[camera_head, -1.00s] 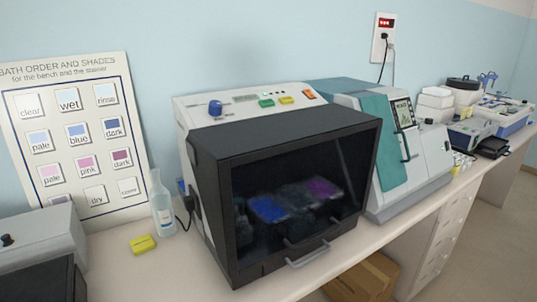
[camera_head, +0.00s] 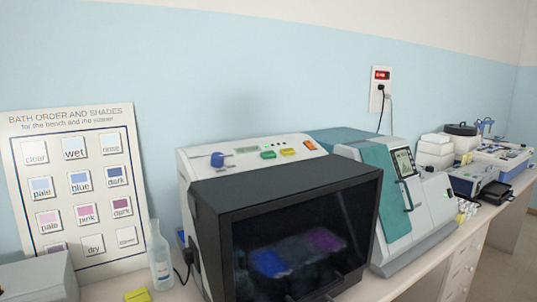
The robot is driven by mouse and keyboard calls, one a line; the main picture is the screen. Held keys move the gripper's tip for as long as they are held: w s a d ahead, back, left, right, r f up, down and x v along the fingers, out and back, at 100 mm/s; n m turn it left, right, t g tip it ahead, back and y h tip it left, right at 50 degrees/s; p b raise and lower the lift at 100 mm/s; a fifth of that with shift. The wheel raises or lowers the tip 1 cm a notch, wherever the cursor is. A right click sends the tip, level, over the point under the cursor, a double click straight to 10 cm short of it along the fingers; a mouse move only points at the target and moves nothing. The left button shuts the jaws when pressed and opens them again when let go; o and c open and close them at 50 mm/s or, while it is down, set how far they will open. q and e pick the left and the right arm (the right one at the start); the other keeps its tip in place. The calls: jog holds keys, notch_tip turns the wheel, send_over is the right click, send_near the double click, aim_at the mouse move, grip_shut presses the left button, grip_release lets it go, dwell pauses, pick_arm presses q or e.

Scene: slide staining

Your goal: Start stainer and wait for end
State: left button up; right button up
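The stainer (camera_head: 205,232) stands on the bench in the middle of the head view. Its dark front window is closed, and blue (camera_head: 270,264) and purple (camera_head: 325,240) baths show dimly through it. Its top panel carries a blue knob (camera_head: 217,160), a small display (camera_head: 247,150), a green button (camera_head: 268,155), a yellow button (camera_head: 290,152) and an orange switch (camera_head: 309,145). The display text is too small to read. Neither of my grippers is in view.
A teal and white machine (camera_head: 385,180) stands close at the stainer's right. A clear bottle (camera_head: 160,262) and a yellow block (camera_head: 137,296) are at its left, before the bath order chart (camera_head: 72,170). A wall socket (camera_head: 381,88) is above. More instruments stand farther right.

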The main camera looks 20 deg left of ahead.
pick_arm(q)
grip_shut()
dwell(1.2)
